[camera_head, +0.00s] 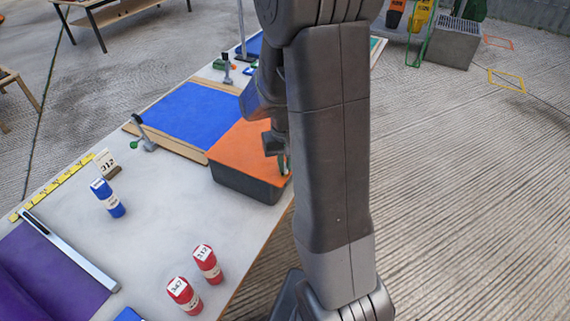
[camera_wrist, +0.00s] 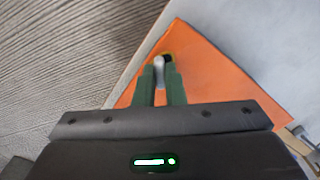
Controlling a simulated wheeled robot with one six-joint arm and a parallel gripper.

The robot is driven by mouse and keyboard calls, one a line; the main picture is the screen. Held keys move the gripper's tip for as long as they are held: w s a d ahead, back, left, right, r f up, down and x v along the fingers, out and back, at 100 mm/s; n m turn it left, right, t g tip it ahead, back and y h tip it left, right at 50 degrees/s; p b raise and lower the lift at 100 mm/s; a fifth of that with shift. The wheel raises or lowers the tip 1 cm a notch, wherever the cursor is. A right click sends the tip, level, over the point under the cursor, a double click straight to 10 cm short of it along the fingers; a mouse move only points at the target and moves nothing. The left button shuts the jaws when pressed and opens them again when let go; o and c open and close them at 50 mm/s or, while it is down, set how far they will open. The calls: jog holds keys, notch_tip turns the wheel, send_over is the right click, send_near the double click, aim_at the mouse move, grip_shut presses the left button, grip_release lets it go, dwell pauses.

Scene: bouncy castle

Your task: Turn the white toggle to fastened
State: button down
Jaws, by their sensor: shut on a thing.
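In the wrist view the white toggle (camera_wrist: 160,64) stands on an orange panel (camera_wrist: 225,75), near its corner. A small dark piece with a yellow edge (camera_wrist: 170,57) lies right beside it. My gripper (camera_wrist: 160,78) has green fingers, one on each side of the toggle, and is shut on it. The fingers hide the toggle's lower part in this view. In the head view the orange panel (camera_head: 240,142) tops a dark box at the table's right edge. My gripper (camera_head: 284,165) is at that panel's right side, mostly hidden by my arm, and I cannot make out the toggle there.
A blue panel (camera_head: 185,115) adjoins the orange one. A lever with a green knob (camera_head: 145,138) stands to its left. A blue bottle (camera_head: 107,198) and two red bottles (camera_head: 207,264) stand on the table (camera_head: 150,235). Open floor (camera_head: 460,200) lies to the right.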

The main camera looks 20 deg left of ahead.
aim_at(285, 166)
jog(key=n, duration=0.5)
jog(key=shift+n+b, duration=0.3)
jog(key=shift+b, duration=0.1)
jog(key=shift+n, duration=2.1)
jog(key=c, duration=1.5)
grip_release()
jog(key=shift+r, duration=0.15)
notch_tip(285, 166, up, 14)
jog(key=shift+f, duration=0.2)
